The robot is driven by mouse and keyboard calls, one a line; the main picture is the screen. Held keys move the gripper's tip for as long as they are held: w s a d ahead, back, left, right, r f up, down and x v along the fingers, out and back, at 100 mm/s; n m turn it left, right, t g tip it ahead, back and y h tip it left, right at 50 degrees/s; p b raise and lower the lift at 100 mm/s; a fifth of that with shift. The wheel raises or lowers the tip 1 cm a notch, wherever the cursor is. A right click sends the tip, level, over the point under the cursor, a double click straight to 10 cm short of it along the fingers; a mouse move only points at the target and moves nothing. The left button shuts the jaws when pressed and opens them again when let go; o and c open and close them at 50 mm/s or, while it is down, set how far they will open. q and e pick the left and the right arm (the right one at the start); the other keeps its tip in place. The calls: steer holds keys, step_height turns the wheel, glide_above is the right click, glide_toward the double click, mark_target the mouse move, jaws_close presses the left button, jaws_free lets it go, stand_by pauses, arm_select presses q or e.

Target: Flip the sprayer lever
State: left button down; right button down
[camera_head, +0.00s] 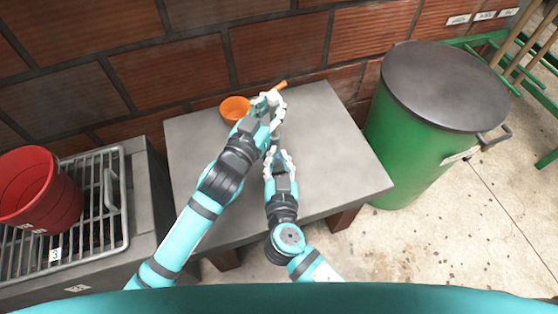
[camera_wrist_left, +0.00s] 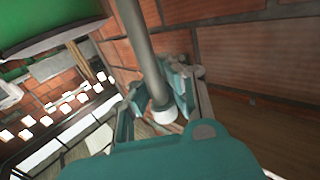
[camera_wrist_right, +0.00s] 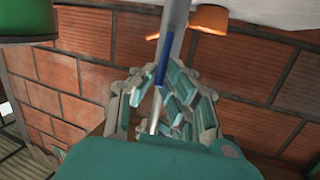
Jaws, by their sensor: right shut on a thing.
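The sprayer shows as a grey metal tube in the right wrist view (camera_wrist_right: 175,28), with a blue strip (camera_wrist_right: 163,62) along it that may be the lever. My right gripper (camera_head: 278,155) is shut on the sprayer, low over the grey table. A thin silver rod (camera_wrist_right: 155,112) shows between its fingers. My left gripper (camera_head: 274,98) is farther back and higher. In the left wrist view a grey tube (camera_wrist_left: 145,45) with a pale end (camera_wrist_left: 163,112) runs between its fingers. Whether they press on it I cannot tell. In the head view the grippers hide most of the sprayer.
An orange cup (camera_head: 235,108) is at the back of the grey table (camera_head: 340,165), close to my left gripper. A green barrel with a dark lid (camera_head: 445,85) stands at right. A red bucket (camera_head: 38,188) sits on a metal rack at left. A brick wall (camera_head: 190,60) is behind.

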steer(key=shift+w+r+g, duration=0.25)
steer(key=shift+w+g, duration=0.25)
steer(key=shift+g, duration=0.6)
steer(key=c, duration=1.4)
jaws_free()
steer(key=v, duration=1.2)
steer(key=shift+a, duration=0.15)
